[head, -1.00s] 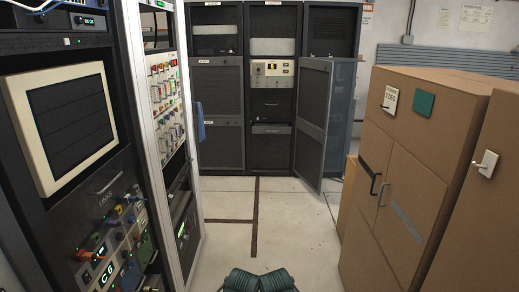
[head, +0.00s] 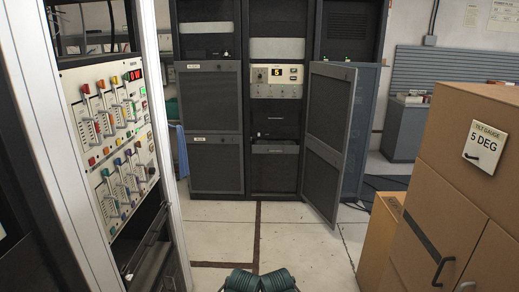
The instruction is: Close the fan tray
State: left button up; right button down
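What looks like the fan tray (head: 275,148) is a dark, shallow drawer front in the middle rack at the back of the room. It seems to jut out a little from the rack, but it is small and dark, so I cannot tell how far. Above it is a light panel (head: 277,82) with a lit yellow "5". The mesh door (head: 331,130) of this rack stands swung open to the right. Neither of my grippers shows in the head view, and nothing of mine touches the tray.
A rack with coloured sliders (head: 113,140) stands close on the left.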

aim_at(275, 143)
jog(key=i, duration=1.8)
jog(key=i+u, duration=0.1)
jog(key=i, duration=0.5)
jog(key=i+l+u, duration=0.1)
jog(key=i, duration=0.45)
jog(key=i+l+u, duration=0.1)
jog(key=i, duration=0.5)
jog(key=i+l+u, duration=0.2)
jog(key=i+u, duration=0.15)
jog(key=i+l+u, duration=0.35)
jog(key=i+l, duration=0.05)
jog(key=i, duration=0.15)
